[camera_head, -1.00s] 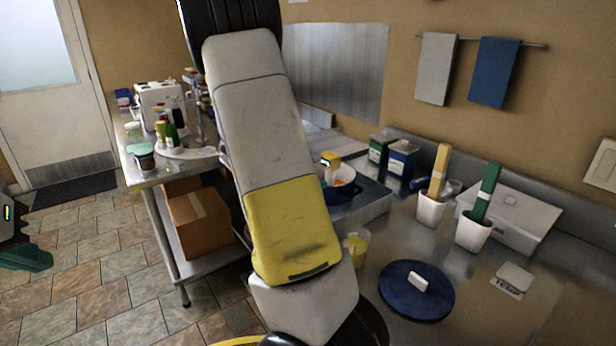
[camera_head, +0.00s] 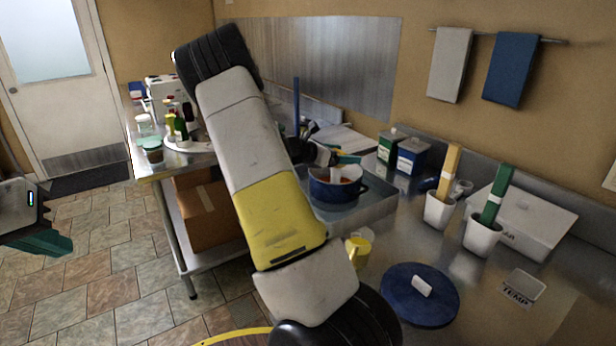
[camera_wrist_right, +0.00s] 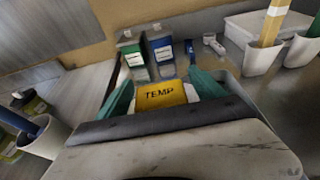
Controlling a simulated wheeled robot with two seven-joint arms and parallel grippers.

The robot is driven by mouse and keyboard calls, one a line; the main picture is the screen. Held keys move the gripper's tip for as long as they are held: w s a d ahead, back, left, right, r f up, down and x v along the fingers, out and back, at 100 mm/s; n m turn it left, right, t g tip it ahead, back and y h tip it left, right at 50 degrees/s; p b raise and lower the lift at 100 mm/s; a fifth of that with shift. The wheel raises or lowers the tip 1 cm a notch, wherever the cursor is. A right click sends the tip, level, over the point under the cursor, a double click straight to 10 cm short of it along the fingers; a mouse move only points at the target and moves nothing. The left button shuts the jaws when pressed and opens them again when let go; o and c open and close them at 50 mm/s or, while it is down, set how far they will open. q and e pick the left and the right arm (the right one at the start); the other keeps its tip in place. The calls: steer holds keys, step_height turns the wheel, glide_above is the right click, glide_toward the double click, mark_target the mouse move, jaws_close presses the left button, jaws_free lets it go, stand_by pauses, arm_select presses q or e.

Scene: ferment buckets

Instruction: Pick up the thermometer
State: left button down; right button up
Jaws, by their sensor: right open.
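The thermometer is a yellow block marked TEMP (camera_wrist_right: 160,96) in the right wrist view. It sits between the two green fingers of my open right gripper (camera_wrist_right: 160,82), with gaps not clear enough to tell contact. In the head view the right gripper (camera_head: 345,160) is over the blue pot (camera_head: 337,188), and the thermometer is hidden there. My left gripper (camera_head: 42,242) is at the far left edge, over the floor and away from the table; its finger opening cannot be made out.
Green and blue boxes (camera_head: 412,157) stand behind the pot. White holders with a yellow and a green handle (camera_head: 482,236) are to the right. A blue lid (camera_head: 419,294), a yellow cup (camera_head: 360,250) and a TEMP label (camera_head: 515,296) are on the steel counter.

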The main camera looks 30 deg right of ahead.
steer(key=shift+d+f, duration=0.1)
steer(key=shift+d, duration=0.1)
steer(key=shift+c, duration=0.5)
jaws_close()
step_height(320, 180, up, 10)
stand_by(0.4)
steer(key=shift+r, duration=2.05)
